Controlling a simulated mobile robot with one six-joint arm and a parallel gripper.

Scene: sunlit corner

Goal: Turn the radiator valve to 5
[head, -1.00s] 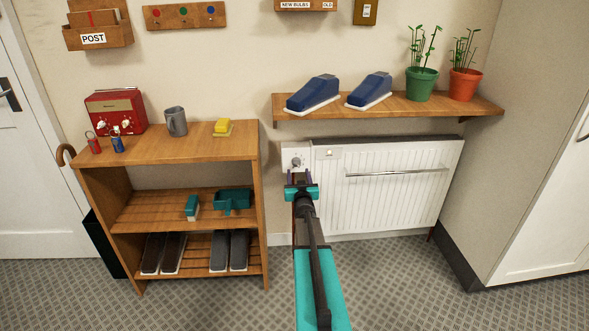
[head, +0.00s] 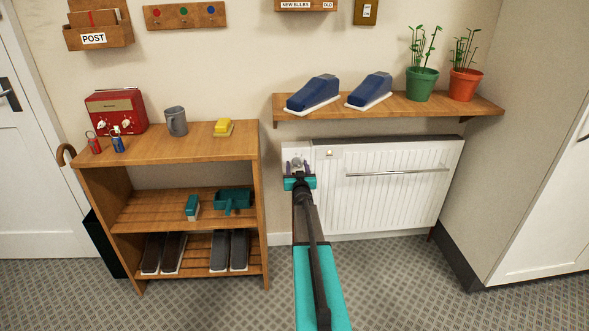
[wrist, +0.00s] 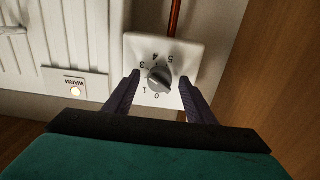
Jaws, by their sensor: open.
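The radiator valve is a grey knob (wrist: 158,79) on a square white plate (wrist: 188,52), with the numbers 0 to 5 around it, upside down in the wrist view. I cannot tell surely which number the knob points to. In the head view the knob (head: 297,160) is at the radiator's upper left. My gripper (wrist: 160,84) is open, with one dark finger on either side of the knob and a gap showing on both sides. In the head view my gripper (head: 298,168) is right at the plate. I cannot tell how far the fingertips reach along the knob.
The white radiator (head: 390,195) has a rail (head: 397,173) across its front. A WARM label (wrist: 75,82) with a lit lamp is beside the valve. A copper pipe (wrist: 175,18) meets the plate. A wooden shelf (head: 440,106) overhangs above; a shoe rack (head: 170,150) stands left.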

